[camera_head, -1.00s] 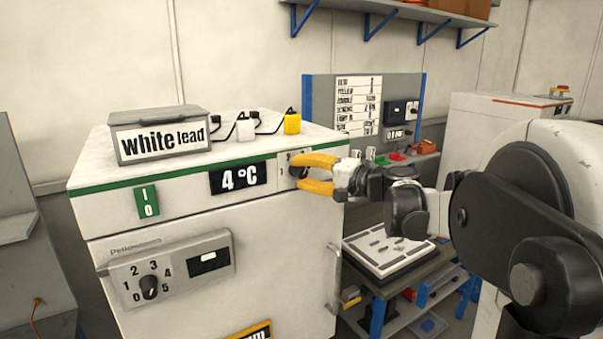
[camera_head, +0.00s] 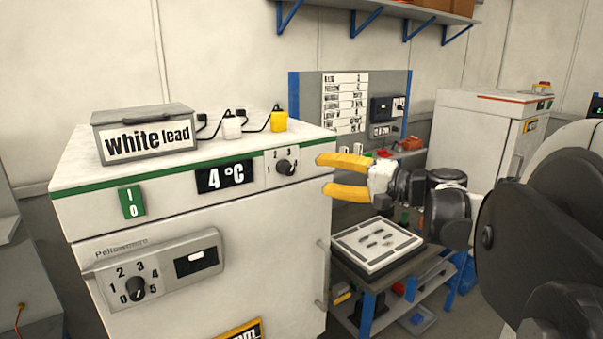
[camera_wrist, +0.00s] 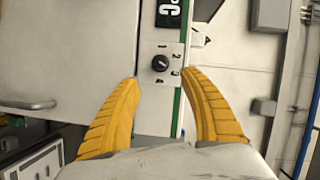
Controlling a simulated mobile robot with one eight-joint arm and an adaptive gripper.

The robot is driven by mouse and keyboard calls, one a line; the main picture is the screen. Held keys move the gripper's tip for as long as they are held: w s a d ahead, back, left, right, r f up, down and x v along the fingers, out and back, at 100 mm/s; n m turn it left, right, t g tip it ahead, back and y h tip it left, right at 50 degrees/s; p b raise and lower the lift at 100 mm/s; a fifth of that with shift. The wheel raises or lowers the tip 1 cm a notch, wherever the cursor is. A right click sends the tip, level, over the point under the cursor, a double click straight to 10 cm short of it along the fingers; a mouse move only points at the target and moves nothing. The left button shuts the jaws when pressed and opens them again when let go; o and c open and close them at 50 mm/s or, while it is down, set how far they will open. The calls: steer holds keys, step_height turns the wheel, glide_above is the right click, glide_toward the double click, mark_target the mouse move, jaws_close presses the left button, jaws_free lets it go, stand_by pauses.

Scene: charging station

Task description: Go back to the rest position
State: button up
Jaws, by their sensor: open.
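My gripper (camera_head: 322,175) has yellow fingers and is open and empty. In the head view it is in the air just right of the white cabinet's front corner, apart from the cabinet's upper dial (camera_head: 285,167). In the wrist view the open fingers (camera_wrist: 165,95) frame the same dial (camera_wrist: 160,63), which lies beyond them with a gap. My arm reaches in from the right side of the head view.
The white cabinet (camera_head: 230,270) carries a "white lead" box (camera_head: 147,135), a white plug (camera_head: 231,127) and a yellow plug (camera_head: 279,121) on top. Below my gripper stands a workbench with a grey-white tray (camera_head: 345,237). Another white cabinet (camera_head: 470,135) stands behind.

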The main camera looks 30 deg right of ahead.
steer(key=shift+s+d, duration=0.15)
steer(key=shift+s, duration=0.3)
steer(key=s+a+f+n+g+h+b, duration=0.1)
steer(key=s+a+f+n+g+b, duration=0.15)
steer(key=a+f+b, duration=0.5)
steer(key=s+a+f+n+g+b, duration=0.2)
steer(key=a+f+g, duration=0.2)
steer(key=a+f, duration=0.8)
steer(key=s+a+f+n+g+h+b, duration=0.1)
steer(key=s+f+n+h+b, duration=0.2)
steer(key=s+f, duration=0.3)
steer(key=s+a+f+n+h+b, duration=0.2)
steer(key=s+f+b, duration=0.3)
steer(key=f, duration=0.8)
steer(key=shift+s+a+n+g+h, duration=0.25)
steer(key=shift+s+n+g+h, duration=0.1)
steer(key=shift+s+n+h, duration=0.1)
